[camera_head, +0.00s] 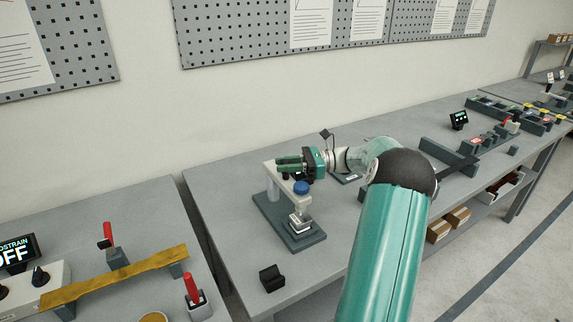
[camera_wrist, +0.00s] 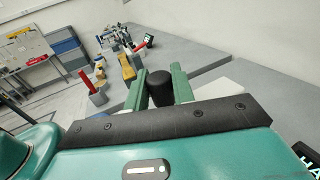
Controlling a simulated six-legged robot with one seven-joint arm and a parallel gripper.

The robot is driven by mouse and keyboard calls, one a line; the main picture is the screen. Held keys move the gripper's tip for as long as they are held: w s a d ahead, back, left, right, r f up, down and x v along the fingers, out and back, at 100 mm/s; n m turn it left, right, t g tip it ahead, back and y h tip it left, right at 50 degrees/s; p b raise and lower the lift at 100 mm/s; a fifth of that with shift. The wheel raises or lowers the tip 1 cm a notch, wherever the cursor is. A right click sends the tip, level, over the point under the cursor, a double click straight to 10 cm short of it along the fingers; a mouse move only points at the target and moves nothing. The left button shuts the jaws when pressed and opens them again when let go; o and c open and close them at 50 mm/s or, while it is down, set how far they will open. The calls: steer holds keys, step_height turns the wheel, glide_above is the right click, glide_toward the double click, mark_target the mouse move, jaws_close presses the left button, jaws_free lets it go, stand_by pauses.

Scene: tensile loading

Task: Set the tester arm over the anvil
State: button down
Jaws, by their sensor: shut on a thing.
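The hardness-type tester stands on the middle bench on a dark base plate (camera_head: 310,238), with a pale column (camera_head: 272,190) at its back left. Its pale tester arm (camera_head: 284,178) reaches from the column toward the front right. A blue cap (camera_head: 301,187) at the arm's end appears above the pale stepped anvil (camera_head: 300,221); exact alignment cannot be told. My gripper (camera_head: 289,164) lies level at the tester arm. In the wrist view its green fingers (camera_wrist: 158,92) are shut on a black round knob (camera_wrist: 161,86), which the head view mostly hides.
A small black block (camera_head: 271,278) sits on the bench front left of the tester. A near-left bench holds a brass-coloured bar (camera_head: 115,276) and red-handled fixtures (camera_head: 193,290). More devices stand at the far right, including a small display (camera_head: 458,119). The bench between tester and block is clear.

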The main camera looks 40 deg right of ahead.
steer(key=shift+w+r, duration=0.1)
steer(key=shift+w, duration=0.05)
steer(key=c, duration=1.2)
jaws_free()
steer(key=shift+c, duration=0.2)
steer(key=v, duration=1.4)
